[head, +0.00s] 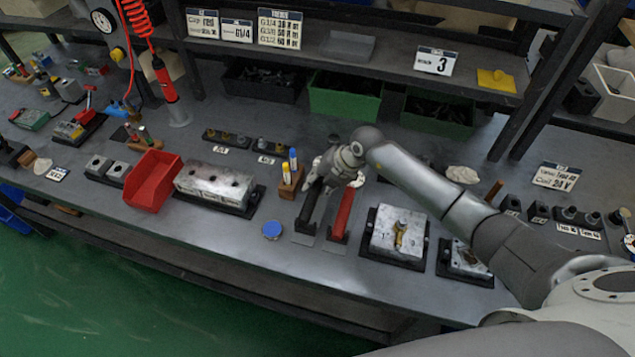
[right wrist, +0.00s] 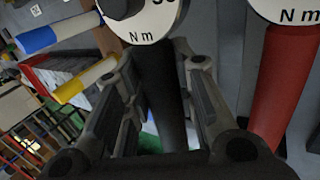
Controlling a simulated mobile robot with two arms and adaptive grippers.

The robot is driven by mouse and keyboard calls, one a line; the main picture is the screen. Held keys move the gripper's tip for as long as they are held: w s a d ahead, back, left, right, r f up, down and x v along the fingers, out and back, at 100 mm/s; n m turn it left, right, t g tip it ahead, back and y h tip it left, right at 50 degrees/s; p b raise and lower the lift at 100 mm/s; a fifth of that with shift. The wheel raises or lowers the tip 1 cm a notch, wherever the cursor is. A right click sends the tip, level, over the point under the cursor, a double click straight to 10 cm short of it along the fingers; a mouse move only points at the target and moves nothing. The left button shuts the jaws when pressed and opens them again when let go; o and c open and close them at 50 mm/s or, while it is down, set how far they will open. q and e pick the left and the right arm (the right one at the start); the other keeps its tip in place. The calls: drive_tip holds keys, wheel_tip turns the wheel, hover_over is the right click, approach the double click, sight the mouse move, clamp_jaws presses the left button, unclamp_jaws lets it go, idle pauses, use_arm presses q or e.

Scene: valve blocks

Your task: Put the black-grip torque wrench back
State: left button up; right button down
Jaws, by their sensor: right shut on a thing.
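The black-grip torque wrench (head: 308,208) is at the middle of the bench in the head view. My right gripper (head: 318,184) is shut on its black grip from above. In the right wrist view the black grip (right wrist: 165,105) runs between the two fingers, with a white disc (right wrist: 150,22) marked N m at its far end. I cannot tell whether the wrench rests on the grey plate (head: 303,239) or is slightly above it. A red-grip wrench (head: 342,212) lies just to the right, apart from the gripper. My left gripper is not in view.
A wooden block with blue and yellow markers (head: 289,182) stands close left of the black grip. A blue round lid (head: 271,230) lies in front. A metal block on a black base (head: 397,236) sits to the right, and a red bin (head: 152,180) far left. A shelf (head: 350,65) overhangs the back.

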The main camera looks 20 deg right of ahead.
drive_tip(key=shift+f+b, duration=0.9)
drive_tip(key=shift+f, duration=0.55)
drive_tip(key=c, duration=1.1)
unclamp_jaws()
drive_tip(key=shift+s+f, duration=0.1)
drive_tip(key=shift+f, duration=0.05)
drive_tip(key=v, duration=1.2)
